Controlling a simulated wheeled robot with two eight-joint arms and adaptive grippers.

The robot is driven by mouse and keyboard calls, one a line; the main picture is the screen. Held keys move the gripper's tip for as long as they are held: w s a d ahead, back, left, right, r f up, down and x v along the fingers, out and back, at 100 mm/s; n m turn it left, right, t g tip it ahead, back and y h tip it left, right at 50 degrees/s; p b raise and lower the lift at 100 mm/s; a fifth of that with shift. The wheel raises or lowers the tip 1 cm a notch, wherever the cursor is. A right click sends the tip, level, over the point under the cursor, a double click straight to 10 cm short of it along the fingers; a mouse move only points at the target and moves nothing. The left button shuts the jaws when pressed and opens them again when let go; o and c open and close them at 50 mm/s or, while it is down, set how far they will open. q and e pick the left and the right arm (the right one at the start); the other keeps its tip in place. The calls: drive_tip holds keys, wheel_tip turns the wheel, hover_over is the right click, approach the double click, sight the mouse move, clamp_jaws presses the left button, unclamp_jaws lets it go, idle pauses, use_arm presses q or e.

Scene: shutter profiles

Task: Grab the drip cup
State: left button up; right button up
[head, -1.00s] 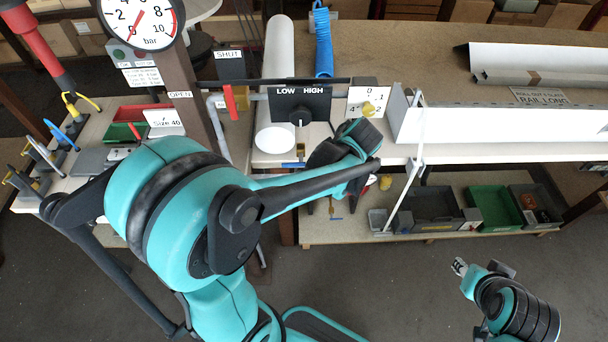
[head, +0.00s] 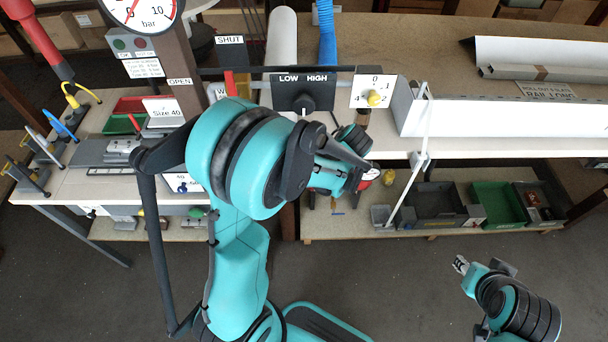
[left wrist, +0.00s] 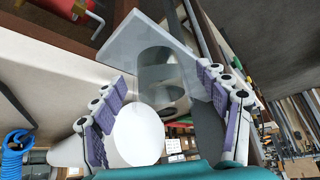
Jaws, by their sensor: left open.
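In the left wrist view a see-through, grey-tinted cup shape (left wrist: 164,78), which looks like the drip cup, shows between the fingers of my left gripper (left wrist: 164,84). The fingers stand apart on either side of it. I cannot tell whether either finger touches it. A pale flat plate (left wrist: 140,42) is behind it. In the head view my left arm covers the cup and the left fingertips. My right gripper (head: 461,265) is over the floor at the lower right, away from the bench; its finger opening is too small to judge.
A white cylinder (left wrist: 136,138) is close beside the left fingers. In the head view the LOW/HIGH dial box (head: 302,94) and the numbered panel (head: 366,90) stand just behind my left arm. Trays (head: 497,207) are on the lower shelf.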

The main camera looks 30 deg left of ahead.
use_arm(q)
drive_tip(key=c, duration=1.4)
drive_tip(key=shift+r, duration=0.2)
